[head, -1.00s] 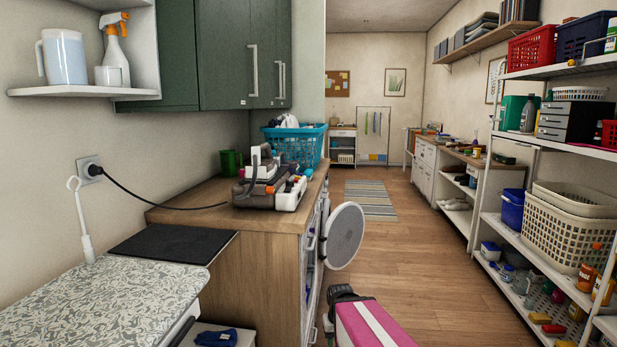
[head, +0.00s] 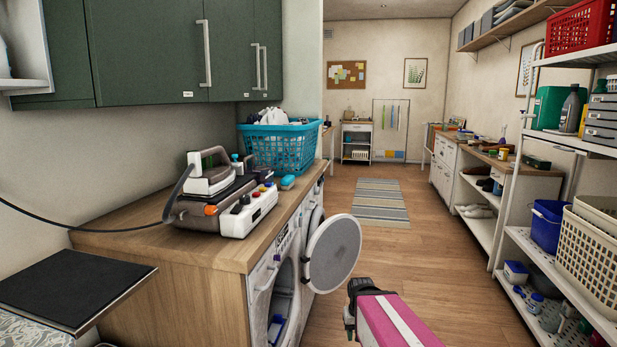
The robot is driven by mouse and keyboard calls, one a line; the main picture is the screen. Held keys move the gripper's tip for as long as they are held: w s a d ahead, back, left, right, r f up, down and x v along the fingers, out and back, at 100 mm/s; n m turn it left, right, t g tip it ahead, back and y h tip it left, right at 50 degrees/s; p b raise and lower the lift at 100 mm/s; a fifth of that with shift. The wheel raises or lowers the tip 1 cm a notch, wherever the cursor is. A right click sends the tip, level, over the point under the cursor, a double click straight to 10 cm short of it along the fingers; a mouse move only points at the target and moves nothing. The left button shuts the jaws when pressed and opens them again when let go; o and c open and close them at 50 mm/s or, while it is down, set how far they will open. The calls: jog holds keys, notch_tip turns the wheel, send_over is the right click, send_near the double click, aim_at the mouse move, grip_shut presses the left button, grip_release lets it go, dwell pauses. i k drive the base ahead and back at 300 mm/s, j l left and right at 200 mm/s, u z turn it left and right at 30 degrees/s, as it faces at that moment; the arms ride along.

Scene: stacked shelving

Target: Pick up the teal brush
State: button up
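A small teal object (head: 288,182), which looks like the teal brush, lies on the wooden counter (head: 150,240) near its right edge. It is in front of the teal laundry basket (head: 280,150) and to the right of the iron station. It is too small to make out bristles. My gripper (head: 350,318) is dark, at the end of my pink arm, low in the middle of the head view. It is over the floor, well short of the counter top and apart from the brush. Its fingers are too unclear to tell open from shut.
A steam iron on its base (head: 225,200) stands on the counter, with a cord running left. The washer's round door (head: 333,253) hangs open between my gripper and the counter. Shelving with a cream basket (head: 590,255) stands at right. The floor (head: 440,275) between is clear.

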aim_at(287, 183)
jog(key=i+l, duration=0.5)
jog(key=l, duration=0.15)
jog(key=i+l, duration=0.95)
jog(key=l, duration=0.3)
jog(key=i+j+u, duration=0.05)
